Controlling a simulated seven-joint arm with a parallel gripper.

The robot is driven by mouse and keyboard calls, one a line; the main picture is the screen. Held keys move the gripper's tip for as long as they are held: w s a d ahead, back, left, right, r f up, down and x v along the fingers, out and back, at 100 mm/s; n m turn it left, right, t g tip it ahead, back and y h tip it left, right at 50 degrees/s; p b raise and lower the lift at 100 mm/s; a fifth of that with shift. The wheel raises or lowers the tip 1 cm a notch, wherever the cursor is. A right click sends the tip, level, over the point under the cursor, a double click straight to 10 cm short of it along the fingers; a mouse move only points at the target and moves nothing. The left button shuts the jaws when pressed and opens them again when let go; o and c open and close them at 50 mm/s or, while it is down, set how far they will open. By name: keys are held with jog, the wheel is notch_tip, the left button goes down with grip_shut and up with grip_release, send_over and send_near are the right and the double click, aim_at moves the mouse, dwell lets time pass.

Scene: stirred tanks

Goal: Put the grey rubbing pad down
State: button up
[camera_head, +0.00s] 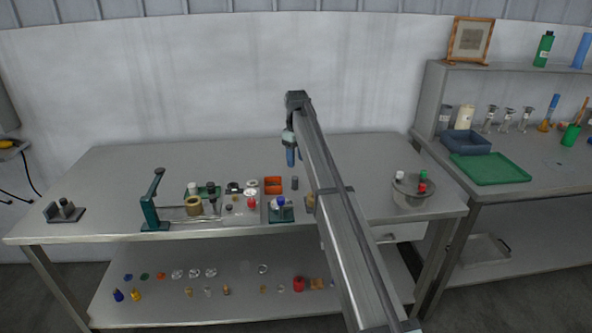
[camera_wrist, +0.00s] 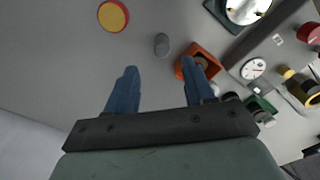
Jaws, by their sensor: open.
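A small grey cylinder, which looks like the grey rubbing pad (camera_head: 295,183), stands on the workbench just right of the orange tray. It also shows in the wrist view (camera_wrist: 162,44), beyond the fingertips and apart from them. My gripper (camera_head: 291,158) hangs above the back part of the bench with its blue fingers pointing down. In the wrist view my gripper (camera_wrist: 156,78) has its fingers wide apart, with only bare bench top between them. It holds nothing.
The orange tray (camera_head: 273,181) is close to the grey cylinder. A red and yellow disc (camera_wrist: 113,15) lies on its other side. A grey bowl (camera_head: 412,194) stands right. The back of the bench is clear.

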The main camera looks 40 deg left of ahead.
jog(key=shift+r, duration=1.8)
